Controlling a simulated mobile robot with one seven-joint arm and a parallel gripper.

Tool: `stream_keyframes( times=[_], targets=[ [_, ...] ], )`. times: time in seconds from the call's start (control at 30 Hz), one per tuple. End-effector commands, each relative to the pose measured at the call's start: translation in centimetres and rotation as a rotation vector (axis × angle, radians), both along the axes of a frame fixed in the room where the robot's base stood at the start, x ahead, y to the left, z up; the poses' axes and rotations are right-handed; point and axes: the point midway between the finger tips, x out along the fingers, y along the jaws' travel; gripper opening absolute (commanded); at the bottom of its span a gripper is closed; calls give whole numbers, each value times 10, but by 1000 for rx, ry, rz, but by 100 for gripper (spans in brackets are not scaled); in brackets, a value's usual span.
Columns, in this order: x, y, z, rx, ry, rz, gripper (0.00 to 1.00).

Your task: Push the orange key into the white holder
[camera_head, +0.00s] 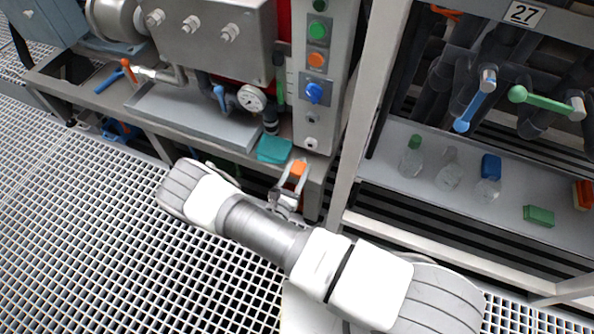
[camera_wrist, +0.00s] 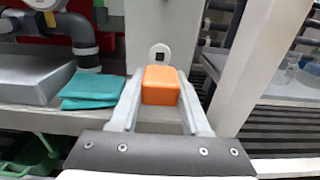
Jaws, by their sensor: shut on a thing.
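The orange key (camera_wrist: 160,85) is a block with rounded edges between the two fingers of my gripper (camera_wrist: 160,100), which is shut on it. In the head view the key (camera_head: 298,168) shows orange at the tip of my gripper (camera_head: 293,176), in front of the lower end of the grey control panel. The white holder (camera_wrist: 160,54) is a round white piece with a dark square opening, just beyond and above the key in the wrist view. In the head view the holder (camera_head: 310,143) sits low on the panel. The key's far face is hidden.
Folded teal cloths (camera_wrist: 92,90) lie on the bench left of my gripper, also in the head view (camera_head: 273,149). A white post (camera_wrist: 250,65) stands close on the right. A shelf (camera_head: 480,209) with several bottles lies beyond it. A pressure gauge (camera_head: 251,98) is at the left.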

Motion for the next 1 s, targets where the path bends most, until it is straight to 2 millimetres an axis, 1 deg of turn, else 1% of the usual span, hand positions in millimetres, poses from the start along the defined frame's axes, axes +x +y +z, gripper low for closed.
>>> stream_keyframes(
  times=[0.3, 0.5, 0.7, 1.0],
  targets=[
    [28, -10, -1, 1, -1, 0, 0],
    [42, -15, 0, 1, -1, 0, 0],
    [48, -17, 0, 1, -1, 1, 0],
    [49, -18, 0, 0, -1, 1, 0]
  ],
)
